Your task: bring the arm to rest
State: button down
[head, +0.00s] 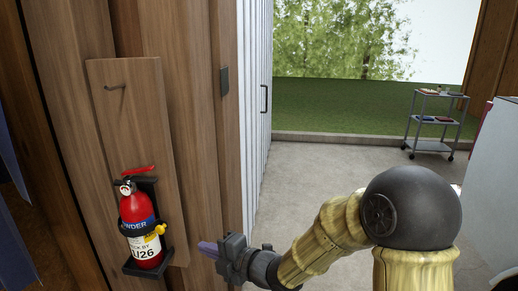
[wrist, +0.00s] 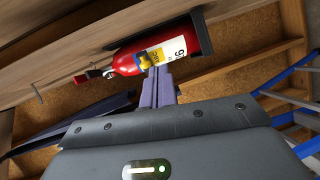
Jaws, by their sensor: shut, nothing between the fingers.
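My gripper (head: 209,249) is at the end of my arm in the lower middle of the head view, pointing left. Its purple fingers (wrist: 157,87) are shut together with nothing between them in the wrist view. My arm is bent, with a dark round joint on the right and a yellowish forearm reaching down to the left. A red fire extinguisher (head: 138,229) hangs upright in a black bracket on a wooden board, to the left of the gripper. It also shows in the wrist view (wrist: 128,61), beyond the fingertips; I cannot tell whether they touch it.
The wooden wall and backing board (head: 135,120) stand close on the left, with a small hook above the extinguisher. A grey wheeled cart (head: 434,118) stands at the back right. A pale surface (head: 497,140) is at the right edge. The floor (head: 310,185) between is clear.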

jog(key=d+f+m+h+p, duration=0.2)
jog(key=d+m+h+p, duration=0.3)
jog(key=d+m+h, duration=0.95)
jog(key=s+d+r+m+g+p, duration=0.1)
jog(key=s+d+m+g+p, duration=0.2)
jog(key=s+d+m, duration=1)
jog(key=shift+d+r+m+g, duration=0.2)
jog(key=shift+d+m+g, duration=0.8)
jog(key=shift+d, duration=0.2)
